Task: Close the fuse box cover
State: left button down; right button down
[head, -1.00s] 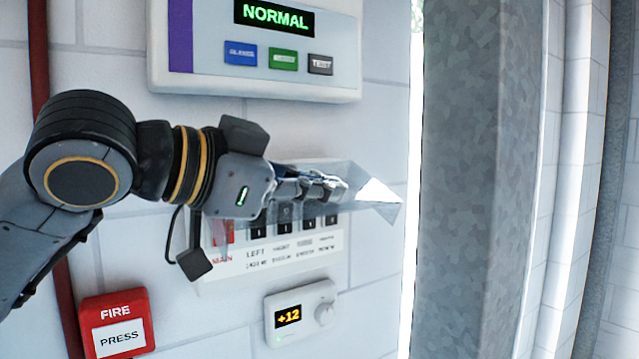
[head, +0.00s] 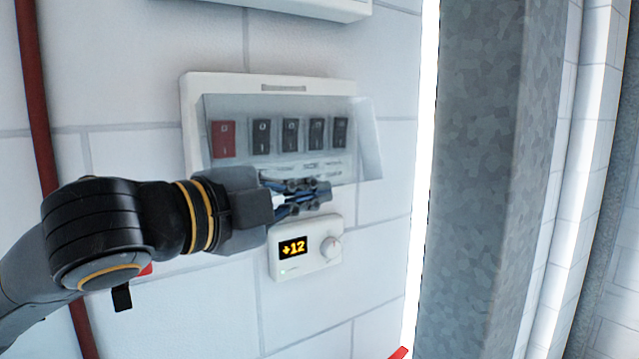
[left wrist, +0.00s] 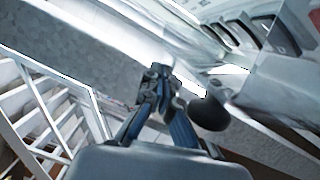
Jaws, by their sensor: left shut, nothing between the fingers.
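The fuse box (head: 190,120) is a white panel on the tiled wall in the head view, with one red switch (head: 223,140) and several dark switches (head: 290,135). Its clear cover (head: 368,150) hangs down in front of the switches. The cover's right side reaches past the box edge, so it seems to stand slightly off the panel. My left gripper (head: 318,193) is shut and empty, just below the cover's lower edge; I cannot tell if it touches. It also shows shut in the left wrist view (left wrist: 155,82), with switches at upper right. My right gripper is out of view.
A small white thermostat (head: 305,250) reading +12 is just below my left gripper. A red pipe (head: 32,80) runs down the wall at left. A grey metal column (head: 490,180) stands at right. Another white panel (head: 320,6) is above.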

pick_arm(q)
jog(key=shift+m, duration=0.7)
jog(key=shift+w+a+f, duration=0.5)
jog(key=shift+w+f, duration=0.15)
jog(key=shift+w+a+f, duration=0.45)
jog(key=shift+w+f, duration=0.15)
jog(key=shift+w, duration=0.05)
